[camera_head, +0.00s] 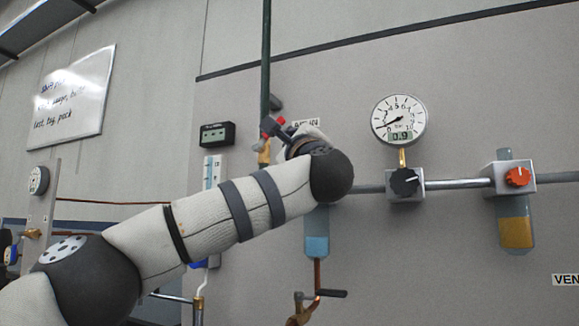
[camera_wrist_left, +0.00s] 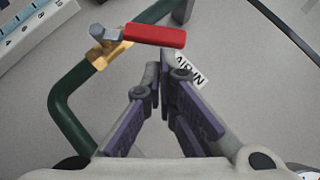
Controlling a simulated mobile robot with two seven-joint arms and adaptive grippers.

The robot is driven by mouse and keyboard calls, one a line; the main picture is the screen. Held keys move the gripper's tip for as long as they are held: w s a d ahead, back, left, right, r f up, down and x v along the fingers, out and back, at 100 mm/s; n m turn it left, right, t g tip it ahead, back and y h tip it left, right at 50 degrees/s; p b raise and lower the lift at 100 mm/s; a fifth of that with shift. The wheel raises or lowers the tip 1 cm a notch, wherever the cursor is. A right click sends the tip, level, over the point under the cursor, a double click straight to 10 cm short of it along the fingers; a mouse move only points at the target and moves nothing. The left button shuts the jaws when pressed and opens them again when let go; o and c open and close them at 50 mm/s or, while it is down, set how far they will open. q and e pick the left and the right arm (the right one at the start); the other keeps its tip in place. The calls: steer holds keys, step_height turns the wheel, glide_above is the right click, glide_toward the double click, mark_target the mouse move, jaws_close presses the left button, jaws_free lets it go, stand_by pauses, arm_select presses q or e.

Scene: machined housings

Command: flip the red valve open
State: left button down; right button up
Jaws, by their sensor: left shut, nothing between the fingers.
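The red valve handle (camera_wrist_left: 155,36) shows in the left wrist view as a red-sleeved lever on a brass valve body (camera_wrist_left: 104,52). The body sits in a dark green pipe (camera_wrist_left: 62,98). The lever lies at an angle to the pipe. My left gripper (camera_wrist_left: 160,76) is shut and empty, its fingertips just below the lever in that view; I cannot tell whether they touch it. In the head view the brass body (camera_head: 264,153) shows on the vertical green pipe, with my left gripper (camera_head: 275,127) beside it and my forearm partly hiding the area. My right gripper is not in view.
A pressure gauge (camera_head: 399,121) with a black knob (camera_head: 405,181) below stands right of my wrist. Farther right is an orange knob (camera_head: 517,176) on a horizontal pipe. A small black-handled valve (camera_head: 331,293) sits below my arm. A label (camera_wrist_left: 188,70) is behind the fingers.

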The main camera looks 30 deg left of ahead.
arm_select(q)
steer(key=a+r+n+g+p, duration=0.1)
steer(key=a+r, duration=0.2)
steer(key=r, duration=0.2)
steer(key=shift+s+a+n, duration=0.35)
steer(key=shift+s+n, duration=0.05)
steer(key=shift+a+r, duration=0.1)
stand_by(0.4)
stand_by(0.5)
